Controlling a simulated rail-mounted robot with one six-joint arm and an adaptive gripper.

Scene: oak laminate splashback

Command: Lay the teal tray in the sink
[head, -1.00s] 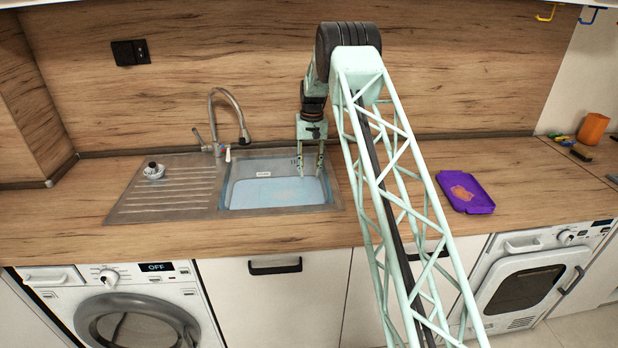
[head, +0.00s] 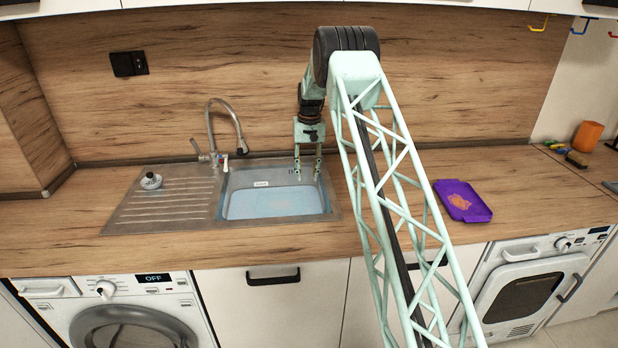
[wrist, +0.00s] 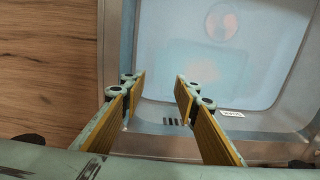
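The sink (head: 327,192) is a steel basin with a drainboard at its left. A pale blue surface (head: 270,203) fills its floor and looks like water. In the wrist view a faint, paler rectangle (wrist: 200,55) with an orange tinge shows in it, perhaps the teal tray lying under the water; its edges are too faint to be sure. A reddish round patch, perhaps the drain, shows beyond it. No other teal tray is in view. My gripper (head: 308,172) is above the back right of the sink, pointing down. Its fingers (wrist: 158,88) are apart with nothing between them.
A purple tray (head: 481,213) with an orange stain lies on the counter right of my arm. A tap (head: 212,130) stands behind the sink, and a plug (head: 151,181) sits on the drainboard. An orange cup (head: 587,136) and small items are at the far right.

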